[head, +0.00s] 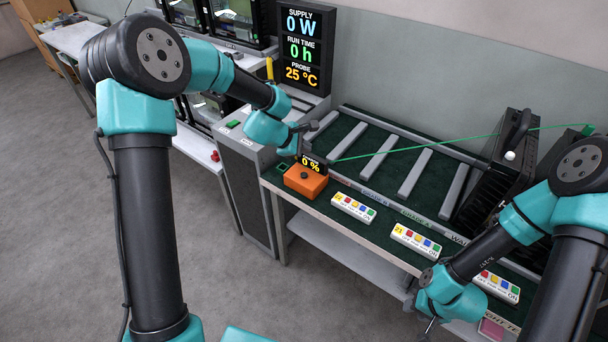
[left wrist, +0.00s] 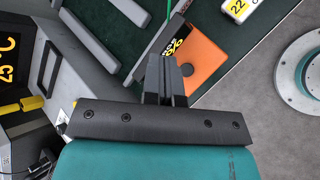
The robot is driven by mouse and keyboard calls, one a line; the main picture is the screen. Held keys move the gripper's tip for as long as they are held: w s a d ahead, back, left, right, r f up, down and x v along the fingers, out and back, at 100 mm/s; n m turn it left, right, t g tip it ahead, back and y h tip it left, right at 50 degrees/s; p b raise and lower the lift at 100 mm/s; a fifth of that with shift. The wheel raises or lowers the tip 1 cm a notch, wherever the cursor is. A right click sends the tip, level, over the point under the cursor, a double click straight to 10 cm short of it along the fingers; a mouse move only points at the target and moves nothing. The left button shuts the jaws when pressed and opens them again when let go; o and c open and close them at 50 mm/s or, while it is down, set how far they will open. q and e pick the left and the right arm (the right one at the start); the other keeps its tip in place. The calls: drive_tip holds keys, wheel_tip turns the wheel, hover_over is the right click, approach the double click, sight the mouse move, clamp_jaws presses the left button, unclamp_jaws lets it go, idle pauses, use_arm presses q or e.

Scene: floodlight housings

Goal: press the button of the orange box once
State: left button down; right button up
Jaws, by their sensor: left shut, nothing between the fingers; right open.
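The orange box (head: 312,188) sits on the near left corner of the green bench, with a dark round button (head: 304,175) on its top. A small black display reading 0 % (head: 311,163) stands at its back edge. My left gripper (head: 302,152) is shut and empty, just above and behind the box. In the left wrist view, the closed fingers (left wrist: 164,75) overlap the left side of the orange box (left wrist: 205,54); contact cannot be told. My right gripper (head: 430,328) is open, low in front of the bench at right.
White strips with coloured buttons (head: 353,207) line the bench front to the right. Grey bars (head: 414,173) lie on the green surface behind. A black floodlight housing (head: 500,170) stands at right, and a green cable crosses above. A supply display (head: 302,48) stands behind.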

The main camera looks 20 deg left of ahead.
sight(304, 176)
use_arm(q)
drive_tip(key=shift+f, duration=0.15)
drive_tip(key=shift+f, duration=4.25)
drive_tip(key=shift+f, duration=0.2)
drive_tip(key=shift+f, duration=0.25)
drive_tip(key=shift+f, duration=0.35)
drive_tip(key=shift+r, duration=0.8)
drive_tip(key=shift+r, duration=0.1)
